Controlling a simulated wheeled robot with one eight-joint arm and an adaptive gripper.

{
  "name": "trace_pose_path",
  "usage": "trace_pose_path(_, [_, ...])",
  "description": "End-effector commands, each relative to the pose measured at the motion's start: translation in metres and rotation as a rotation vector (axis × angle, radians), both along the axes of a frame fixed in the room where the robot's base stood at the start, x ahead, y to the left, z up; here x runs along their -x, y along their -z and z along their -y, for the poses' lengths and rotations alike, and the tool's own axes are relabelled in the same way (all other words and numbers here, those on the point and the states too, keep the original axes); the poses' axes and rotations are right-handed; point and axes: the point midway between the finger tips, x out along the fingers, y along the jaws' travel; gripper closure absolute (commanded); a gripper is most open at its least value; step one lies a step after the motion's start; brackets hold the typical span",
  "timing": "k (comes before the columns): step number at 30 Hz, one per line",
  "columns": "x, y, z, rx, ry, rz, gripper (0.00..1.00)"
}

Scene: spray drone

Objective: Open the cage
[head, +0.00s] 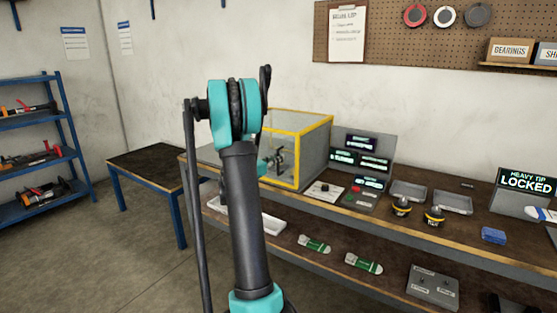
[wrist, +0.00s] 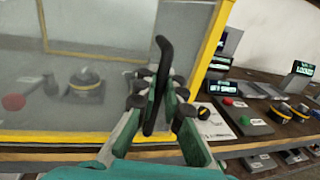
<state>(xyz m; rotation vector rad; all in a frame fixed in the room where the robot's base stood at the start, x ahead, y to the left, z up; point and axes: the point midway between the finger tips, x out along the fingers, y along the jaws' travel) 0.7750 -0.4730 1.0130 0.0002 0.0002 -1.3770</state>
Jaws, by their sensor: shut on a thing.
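The cage (head: 315,150) is a grey box with yellow edges and clear panels on the workbench, partly hidden by my arm in the head view. In the wrist view its clear panel and yellow frame (wrist: 211,42) fill the left side. A dark device shows inside the cage. My gripper (wrist: 162,88) is shut on a dark upright bar-like handle (wrist: 160,65) in front of the panel, near the frame's right post. Whether the handle is fixed to the panel, and whether the panel is ajar, I cannot tell. In the head view my arm hides the fingertips.
Right of the cage on the workbench (head: 480,218) are small screens, a button box (head: 361,200), grey trays (head: 455,203) and two yellow-black parts (head: 435,216). A lower table (head: 145,165) and blue shelves (head: 40,150) stand left. The floor between them is clear.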

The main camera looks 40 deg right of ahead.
Motion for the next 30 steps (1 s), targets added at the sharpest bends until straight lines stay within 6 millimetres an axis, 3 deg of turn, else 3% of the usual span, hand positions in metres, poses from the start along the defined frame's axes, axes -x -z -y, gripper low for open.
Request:
trace_pose_path(8, [-0.046, 0.0, -0.02, 0.0, -0.008, 0.0, 1.0])
trace_pose_path(30, [-0.278, 0.0, -0.116, 0.0, -0.006, 0.0, 1.0])
